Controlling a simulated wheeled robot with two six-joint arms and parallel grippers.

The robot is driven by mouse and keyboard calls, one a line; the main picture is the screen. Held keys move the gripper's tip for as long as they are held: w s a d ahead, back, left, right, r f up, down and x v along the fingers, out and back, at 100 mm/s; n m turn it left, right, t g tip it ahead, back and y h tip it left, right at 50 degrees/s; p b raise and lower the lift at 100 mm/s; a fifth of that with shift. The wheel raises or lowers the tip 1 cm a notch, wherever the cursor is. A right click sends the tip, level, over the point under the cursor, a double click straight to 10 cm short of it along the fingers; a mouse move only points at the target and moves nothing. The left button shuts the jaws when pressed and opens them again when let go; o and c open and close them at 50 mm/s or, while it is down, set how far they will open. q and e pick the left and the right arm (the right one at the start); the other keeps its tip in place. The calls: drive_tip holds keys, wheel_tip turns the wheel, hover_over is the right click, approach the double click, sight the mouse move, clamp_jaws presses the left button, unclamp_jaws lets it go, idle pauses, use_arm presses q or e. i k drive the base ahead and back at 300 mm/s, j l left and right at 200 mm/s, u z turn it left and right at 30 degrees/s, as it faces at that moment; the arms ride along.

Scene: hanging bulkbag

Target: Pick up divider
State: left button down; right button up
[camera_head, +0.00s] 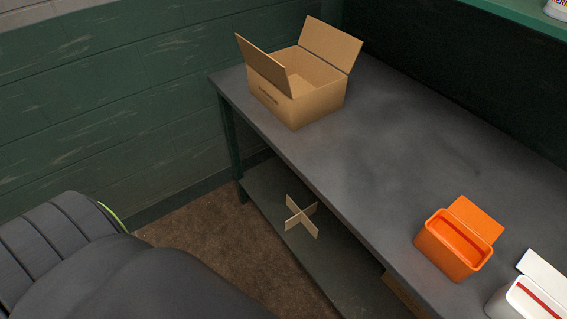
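The divider (301,217) is a tan, cross-shaped cardboard piece. It stands upright on the lower shelf (270,195) of the grey table, near the shelf's left part. Nothing touches it from above, and it is in plain view below the tabletop's front edge. Neither of my grippers shows in the head view, so I cannot see whether they are open or shut.
An open cardboard box (318,103) stands at the far left of the tabletop (375,150). An orange container (452,255) and a white container (515,302) stand at the right. The tabletop edge overhangs the shelf. Green block wall (100,110) lies behind.

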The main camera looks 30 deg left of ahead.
sight(300, 215)
drive_tip(key=j+u, duration=0.15)
drive_tip(key=u, duration=0.65)
